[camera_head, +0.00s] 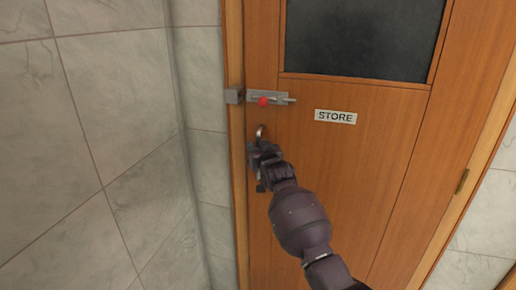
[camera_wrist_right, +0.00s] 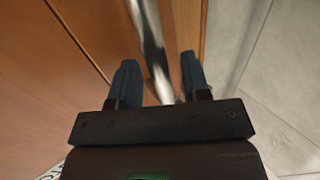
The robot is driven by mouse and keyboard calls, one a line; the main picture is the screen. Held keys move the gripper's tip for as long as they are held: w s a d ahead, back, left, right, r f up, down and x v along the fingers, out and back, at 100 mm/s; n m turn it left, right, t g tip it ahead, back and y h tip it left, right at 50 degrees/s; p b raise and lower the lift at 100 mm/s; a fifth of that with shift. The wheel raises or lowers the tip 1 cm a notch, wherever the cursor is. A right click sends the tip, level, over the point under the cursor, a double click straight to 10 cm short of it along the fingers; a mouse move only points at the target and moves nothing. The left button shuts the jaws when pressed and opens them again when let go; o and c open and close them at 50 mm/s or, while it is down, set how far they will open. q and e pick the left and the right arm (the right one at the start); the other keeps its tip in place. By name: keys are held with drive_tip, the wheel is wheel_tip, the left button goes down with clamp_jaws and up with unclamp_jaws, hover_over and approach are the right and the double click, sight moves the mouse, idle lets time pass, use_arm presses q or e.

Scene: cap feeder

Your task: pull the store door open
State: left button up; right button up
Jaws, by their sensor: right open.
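The wooden store door (camera_head: 335,185) has a dark window and a STORE sign (camera_head: 335,117), and it looks closed in its frame. A metal handle (camera_head: 260,131) sits near its left edge; in the right wrist view it is a shiny bar (camera_wrist_right: 150,40). My right gripper (camera_head: 262,150) is at the handle and hides its lower part. In the wrist view my right gripper (camera_wrist_right: 160,75) is open, with the bar running between its two blue fingers, not clamped. My left gripper is not in view.
A bolt with a red knob (camera_head: 263,101) is on the door above the handle. Its rod sticks out to the right, and a gap shows before the grey keeper (camera_head: 234,96) on the frame. A tiled wall (camera_head: 90,150) stands close on the left. A hinge (camera_head: 462,181) is on the right.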

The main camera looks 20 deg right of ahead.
drive_tip(key=shift+w, duration=0.35)
clamp_jaws()
drive_tip(key=shift+s, duration=0.1)
